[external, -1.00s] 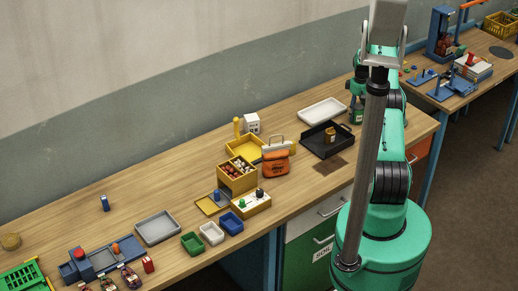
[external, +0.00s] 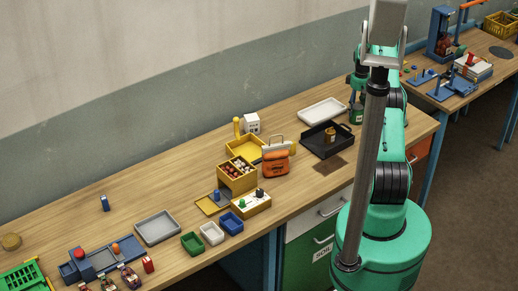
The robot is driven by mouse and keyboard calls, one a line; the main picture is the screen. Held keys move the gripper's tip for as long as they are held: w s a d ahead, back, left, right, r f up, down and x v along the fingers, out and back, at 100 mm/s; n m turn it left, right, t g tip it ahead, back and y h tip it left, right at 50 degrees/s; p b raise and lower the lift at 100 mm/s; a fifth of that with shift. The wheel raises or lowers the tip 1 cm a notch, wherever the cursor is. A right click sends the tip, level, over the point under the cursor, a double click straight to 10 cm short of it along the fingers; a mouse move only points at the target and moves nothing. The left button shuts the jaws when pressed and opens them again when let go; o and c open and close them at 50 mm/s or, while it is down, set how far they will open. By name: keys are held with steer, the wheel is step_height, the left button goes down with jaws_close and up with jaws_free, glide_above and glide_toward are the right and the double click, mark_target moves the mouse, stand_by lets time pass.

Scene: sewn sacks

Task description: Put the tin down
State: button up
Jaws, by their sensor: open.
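A small dark green tin with a pale label (external: 357,116) stands upright on the wooden bench, just right of the black tray and the white tray. My gripper (external: 357,100) is directly above the tin, pointing down. It is open. The fingers are small and dark here, so I cannot tell whether they still surround the tin's top or are clear of it.
The black tray (external: 345,148) holds a small brown jar (external: 330,134). The white tray (external: 322,110) lies behind it. An orange bag-like box (external: 275,165) and yellow bins (external: 237,178) stand to the left. My column hides part of the bench on the right.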

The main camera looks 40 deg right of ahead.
step_height(320, 180, up, 9)
steer(key=shift+r, duration=0.1)
stand_by(0.3)
stand_by(0.7)
